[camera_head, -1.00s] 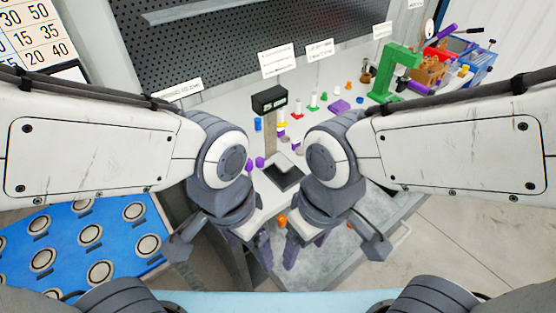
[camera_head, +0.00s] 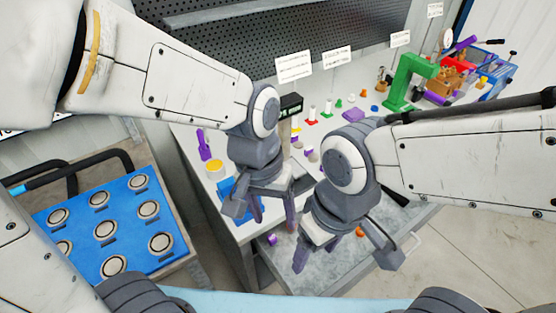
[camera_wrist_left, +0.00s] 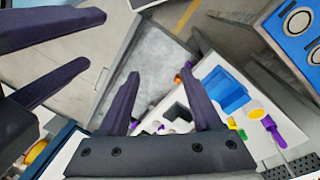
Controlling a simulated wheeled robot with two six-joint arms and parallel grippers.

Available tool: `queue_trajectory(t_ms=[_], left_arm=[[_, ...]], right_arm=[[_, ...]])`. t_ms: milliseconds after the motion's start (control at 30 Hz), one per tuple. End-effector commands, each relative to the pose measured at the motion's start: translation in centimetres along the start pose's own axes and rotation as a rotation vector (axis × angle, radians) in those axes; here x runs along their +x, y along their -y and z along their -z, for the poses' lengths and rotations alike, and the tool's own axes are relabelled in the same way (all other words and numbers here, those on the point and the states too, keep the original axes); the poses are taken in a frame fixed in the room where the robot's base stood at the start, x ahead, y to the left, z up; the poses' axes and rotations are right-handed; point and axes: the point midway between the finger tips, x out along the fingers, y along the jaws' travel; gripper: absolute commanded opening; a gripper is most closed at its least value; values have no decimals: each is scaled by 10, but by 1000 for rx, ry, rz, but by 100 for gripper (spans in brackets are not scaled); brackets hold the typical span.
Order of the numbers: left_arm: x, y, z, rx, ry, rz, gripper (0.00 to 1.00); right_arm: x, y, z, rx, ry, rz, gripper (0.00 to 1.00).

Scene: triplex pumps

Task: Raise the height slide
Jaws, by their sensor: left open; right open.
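The height gauge stands on the bench, with a black digital readout (camera_head: 291,105) on top of a tan upright post (camera_head: 285,132). My left wrist hides its lower part, so I cannot make out the slide. My left gripper (camera_head: 275,212) is open and empty over the bench's front part, in front of the gauge. Its two dark fingers stand apart in the left wrist view (camera_wrist_left: 165,95). My right gripper (camera_head: 325,245) is open, beside the left one and over the metal tray. Its fingers also show in the left wrist view (camera_wrist_left: 95,45).
A grey metal tray (camera_head: 345,265) sits below the bench's front edge. A blue bin (camera_wrist_left: 226,92) and yellow disc (camera_head: 215,168) are on the bench near my left gripper. A green press (camera_head: 405,80) stands farther right. A blue rack (camera_head: 130,235) with round cells stands left.

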Motion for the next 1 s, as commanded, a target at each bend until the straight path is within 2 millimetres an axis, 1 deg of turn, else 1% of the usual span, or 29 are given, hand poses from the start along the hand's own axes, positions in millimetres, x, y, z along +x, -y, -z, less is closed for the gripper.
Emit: queue_trajectory(t_ms=[33,67,100,167,200,267,300,367,400,500,600,733,867,967,1000], left_arm=[[-6,3,30,-155,9,-14,66],[-6,6,47,-252,11,-26,66],[-5,12,70,-381,14,-41,66],[-2,24,104,-574,20,-64,66],[2,34,125,-703,24,-80,66],[9,54,156,-896,31,-105,66],[15,69,176,-1023,36,-122,66],[26,93,201,-1202,44,-147,66],[33,108,214,-1307,50,-162,66],[49,141,237,-1518,62,-194,66],[64,153,255,-1667,95,-225,66],[77,148,270,-1775,146,-253,66],[84,144,274,-1807,163,-259,66],[96,140,274,-1805,166,-256,66],[102,139,274,-1804,165,-255,66]], right_arm=[[-12,1,1,0,0,0,72],[-16,1,1,1,0,0,72],[-20,2,1,1,0,0,72],[-27,2,2,1,0,0,72],[-31,2,2,2,0,0,72],[-38,3,2,2,0,0,72],[-42,3,2,2,0,0,72],[-48,4,3,2,0,0,72],[-50,4,3,3,0,0,72],[-56,4,3,3,0,0,72],[-57,4,3,3,0,0,72],[-55,4,3,3,0,0,72],[-58,4,3,3,0,0,72],[-63,4,3,2,0,0,72],[-65,5,4,2,0,0,72]])
